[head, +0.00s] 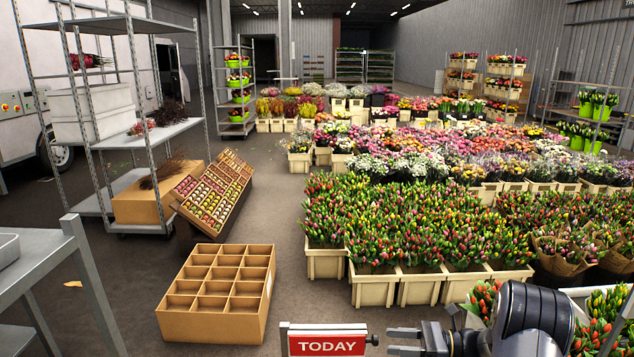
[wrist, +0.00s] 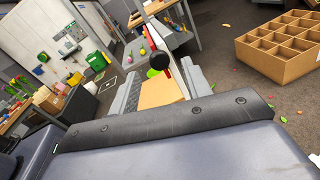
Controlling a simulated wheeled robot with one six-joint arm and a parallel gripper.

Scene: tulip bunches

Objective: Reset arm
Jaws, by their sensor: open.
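My gripper (head: 404,342) is low in the head view, right of the red TODAY sign (head: 328,346). Its two grey fingers point left and stand apart, with nothing seen between them in that view. My dark arm lies to the right of it, over the edge of the tulip bunches (head: 485,297). In the wrist view a thin red edge with a round black knob (wrist: 158,58) stands close ahead. A tan flat surface (wrist: 160,93) shows below the knob; I cannot tell what it belongs to.
An empty divided cardboard box (head: 216,325) stands on the floor at left centre; it also shows in the wrist view (wrist: 270,62). Crates of tulips (head: 325,262) fill the right. A grey table (head: 40,262) and a wheeled rack (head: 150,135) stand left. Floor between box and crates is clear.

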